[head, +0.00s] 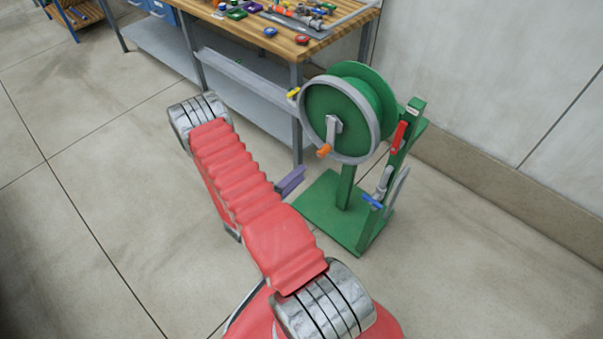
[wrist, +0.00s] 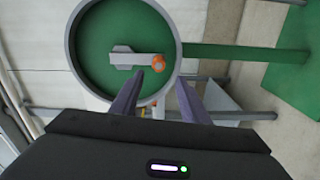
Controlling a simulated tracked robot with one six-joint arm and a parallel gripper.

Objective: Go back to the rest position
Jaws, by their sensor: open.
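My gripper (wrist: 160,78) is open and empty in the wrist view, its two purple fingers apart. In the head view one purple finger (head: 290,181) shows past my red-sleeved arm; the rest is hidden behind the arm. A green hose reel (head: 345,110) with a grey rim stands just beyond the finger. In the wrist view the reel (wrist: 95,60) lies ahead of the fingers. Its grey crank with an orange knob (wrist: 158,63) shows near the fingertips, and I cannot tell the gap. The knob (head: 323,151) is also in the head view.
The reel's green stand (head: 345,212) carries a red-handled part (head: 399,135) and a blue-handled valve (head: 373,201). A workbench (head: 290,45) with small coloured parts stands behind. A wall closes off the right. The floor on the left is clear.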

